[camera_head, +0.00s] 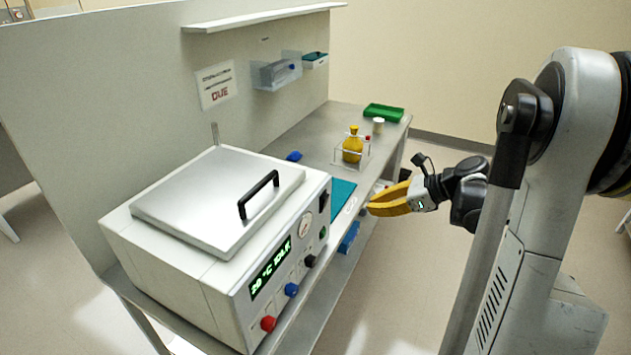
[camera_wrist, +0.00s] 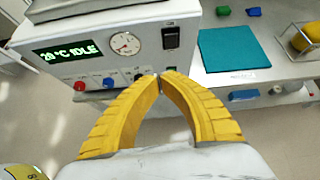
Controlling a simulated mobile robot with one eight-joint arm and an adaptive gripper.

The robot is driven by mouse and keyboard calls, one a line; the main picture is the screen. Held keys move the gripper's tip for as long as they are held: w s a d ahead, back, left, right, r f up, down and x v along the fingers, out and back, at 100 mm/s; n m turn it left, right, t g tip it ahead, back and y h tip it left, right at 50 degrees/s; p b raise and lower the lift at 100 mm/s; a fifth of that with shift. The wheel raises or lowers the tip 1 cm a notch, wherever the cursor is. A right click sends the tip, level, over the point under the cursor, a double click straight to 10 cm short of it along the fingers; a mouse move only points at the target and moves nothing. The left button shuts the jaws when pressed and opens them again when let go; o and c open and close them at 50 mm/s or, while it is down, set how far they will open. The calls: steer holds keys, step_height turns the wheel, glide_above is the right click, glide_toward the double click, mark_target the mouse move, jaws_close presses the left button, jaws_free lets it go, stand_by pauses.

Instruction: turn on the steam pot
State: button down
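The steam pot (camera_head: 185,265) is a white box with a steel lid and a black handle, standing on the bench at the left. Its front panel shows in the wrist view (camera_wrist: 100,65), with a green display reading 20 °C IDLE (camera_wrist: 67,50) and a round gauge (camera_wrist: 126,43). A black rocker switch (camera_wrist: 170,38) sits right of the gauge.
A teal mat (camera_head: 342,195) lies on the bench beside the pot. Farther back are a yellow flask (camera_head: 352,146) in a clear stand and a green tray (camera_head: 383,112). The floor before the bench is clear.

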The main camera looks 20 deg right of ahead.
steer(key=shift+w+d+m, duration=0.3)
steer(key=shift+d+m, duration=0.1)
steer(key=shift+d, duration=0.3)
steer(key=b, duration=0.4)
glide_toward(320, 206)
steer(key=shift+x, duration=2.55)
steer(key=shift+d+f, duration=0.1)
steer(key=shift+f, duration=0.05)
